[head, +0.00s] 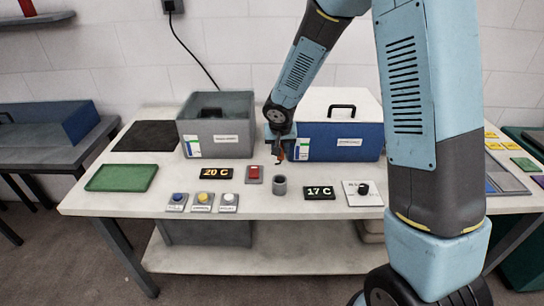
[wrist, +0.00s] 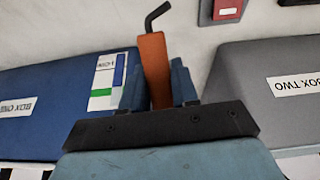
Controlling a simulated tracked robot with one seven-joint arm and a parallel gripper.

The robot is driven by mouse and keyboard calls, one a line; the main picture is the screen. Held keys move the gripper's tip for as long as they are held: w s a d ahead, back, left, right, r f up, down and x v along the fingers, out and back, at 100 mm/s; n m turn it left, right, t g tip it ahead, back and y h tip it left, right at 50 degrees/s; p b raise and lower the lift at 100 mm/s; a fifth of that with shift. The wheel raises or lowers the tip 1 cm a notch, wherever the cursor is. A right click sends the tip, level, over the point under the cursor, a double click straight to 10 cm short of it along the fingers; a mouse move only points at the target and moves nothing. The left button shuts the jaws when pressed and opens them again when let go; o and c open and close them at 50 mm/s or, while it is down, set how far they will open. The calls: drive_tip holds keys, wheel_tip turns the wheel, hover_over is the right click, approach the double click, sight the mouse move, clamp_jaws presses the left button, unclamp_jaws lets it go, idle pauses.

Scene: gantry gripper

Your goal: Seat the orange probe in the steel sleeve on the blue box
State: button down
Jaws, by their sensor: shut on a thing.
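My gripper (wrist: 157,84) is shut on the orange probe (wrist: 153,56), which stands out between the two blue fingers. A bent black tip or wire leaves its far end. In the head view my gripper (head: 278,146) hangs between the grey box and the blue box (head: 342,143), by the blue box's left front corner. The probe is small and partly hidden there. The blue box, labelled BOX ONE in the wrist view (wrist: 50,105), has a white lid with a black handle. I see no sleeve on it. A grey hollow cylinder (head: 280,186) stands on the table in front.
The grey box (head: 217,131), labelled BOX TWO, stands open at left. In front on the white table (head: 120,202) are a red switch (head: 254,174), two displays, several buttons and a black knob (head: 363,189). A green tray (head: 122,178) lies left.

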sight(278, 162)
drive_tip(key=shift+w+a+f, duration=0.2)
drive_tip(key=shift+w+f, duration=0.95)
drive_tip(key=shift+f, duration=0.25)
drive_tip(key=shift+x, duration=1.15)
drive_tip(key=shift+s+f, duration=0.15)
drive_tip(key=shift+f, duration=0.5)
drive_tip(key=shift+a+f, duration=0.1)
drive_tip(key=shift+f, duration=0.05)
drive_tip(key=c, duration=0.8)
unclamp_jaws()
drive_tip(key=shift+c, duration=0.2)
drive_tip(key=v, duration=1.4)
